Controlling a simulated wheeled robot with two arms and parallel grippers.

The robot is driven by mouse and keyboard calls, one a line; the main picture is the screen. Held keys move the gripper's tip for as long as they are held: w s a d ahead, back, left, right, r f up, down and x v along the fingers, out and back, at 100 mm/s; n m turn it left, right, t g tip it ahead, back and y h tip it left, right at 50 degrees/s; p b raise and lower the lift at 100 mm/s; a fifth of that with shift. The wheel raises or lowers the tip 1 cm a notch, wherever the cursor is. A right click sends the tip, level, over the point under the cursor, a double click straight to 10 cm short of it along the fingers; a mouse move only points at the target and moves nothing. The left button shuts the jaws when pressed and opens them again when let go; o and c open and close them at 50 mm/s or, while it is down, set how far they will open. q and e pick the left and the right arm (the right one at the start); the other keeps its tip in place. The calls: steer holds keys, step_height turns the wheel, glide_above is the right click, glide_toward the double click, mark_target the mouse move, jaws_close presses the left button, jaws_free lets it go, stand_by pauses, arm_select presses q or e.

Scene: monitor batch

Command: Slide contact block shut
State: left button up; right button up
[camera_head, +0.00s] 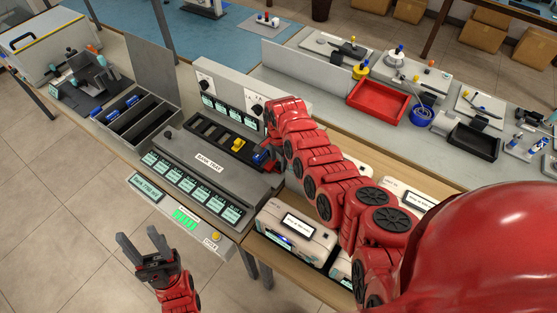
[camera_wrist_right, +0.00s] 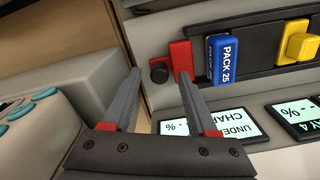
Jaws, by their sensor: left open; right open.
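A blue pack marked PACK 25 (camera_wrist_right: 223,59) sits in the slot just right of the red block. The blue pack also shows in the head view (camera_head: 261,157), partly covered by my right arm. My right gripper (camera_wrist_right: 160,76) is open, its fingertips on either side of the knob in the picture; I cannot tell whether they touch it. My left gripper (camera_head: 138,237) is open and empty, in front of the bench.
A yellow block (camera_wrist_right: 300,43) sits further along the slot; it also shows in the head view (camera_head: 238,145). Small label screens (camera_wrist_right: 213,130) line the slot's edge. White cases (camera_head: 297,231) stand right of the grey bank unit (camera_head: 208,163). A red tray (camera_head: 378,102) lies behind.

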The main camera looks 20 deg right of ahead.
steer(key=shift+f, duration=0.25)
jaws_close()
stand_by(1.4)
